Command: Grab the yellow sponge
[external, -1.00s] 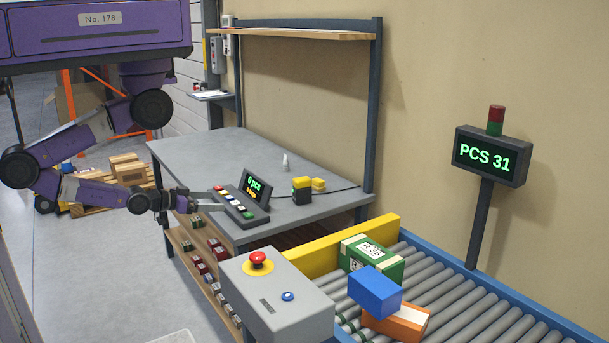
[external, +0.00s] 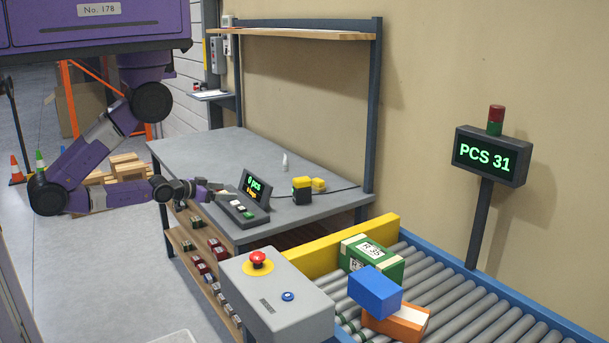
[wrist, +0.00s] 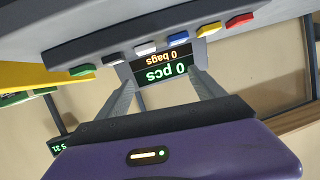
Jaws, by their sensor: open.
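A small yellow block (external: 319,184), which looks like the sponge, lies on the grey workbench (external: 200,153) in the external view. It sits just behind and to the right of a black block with a yellow top (external: 301,190). My gripper (external: 222,188) is at the bench's left front, beside the keypad console (external: 242,208) and well left of the sponge. In the wrist view my gripper (wrist: 165,80) shows two spread fingers with nothing between them. The console's display (wrist: 163,68) appears upside down beyond them. The sponge is not visible in the wrist view.
The console with its raised display (external: 257,187) stands between my gripper and the blocks. A small white bottle (external: 285,163) stands behind it. A shelf (external: 300,34) spans the bench's back. A roller conveyor with boxes (external: 372,258) is at right. The bench's left part is clear.

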